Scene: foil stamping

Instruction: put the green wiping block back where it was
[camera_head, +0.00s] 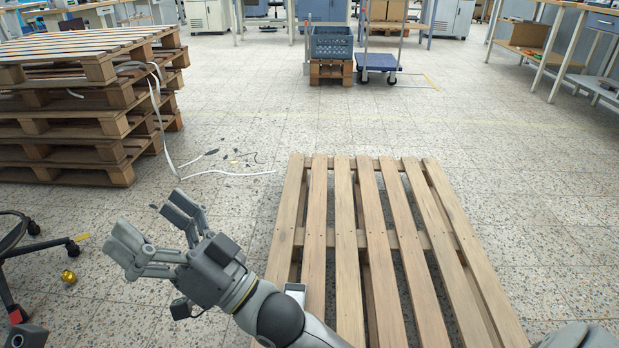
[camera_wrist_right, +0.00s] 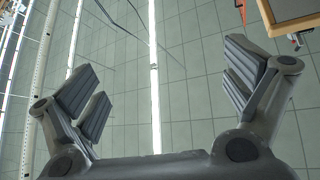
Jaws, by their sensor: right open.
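No green wiping block can be made out in either view. My right gripper (camera_head: 152,222) is in the left half of the head view, above the speckled floor and left of the low pallet. Its fingers are spread wide, with nothing between them. The right wrist view also shows the gripper (camera_wrist_right: 163,85) open and empty, against what looks like a panelled ceiling with a bright light strip. My left gripper is not clearly seen.
A low wooden pallet (camera_head: 318,240) lies in front. A pallet stack (camera_head: 95,130) stands at left, with white strapping and scraps on the floor. A gold object (camera_head: 68,276) lies near a chair base (camera_head: 35,240).

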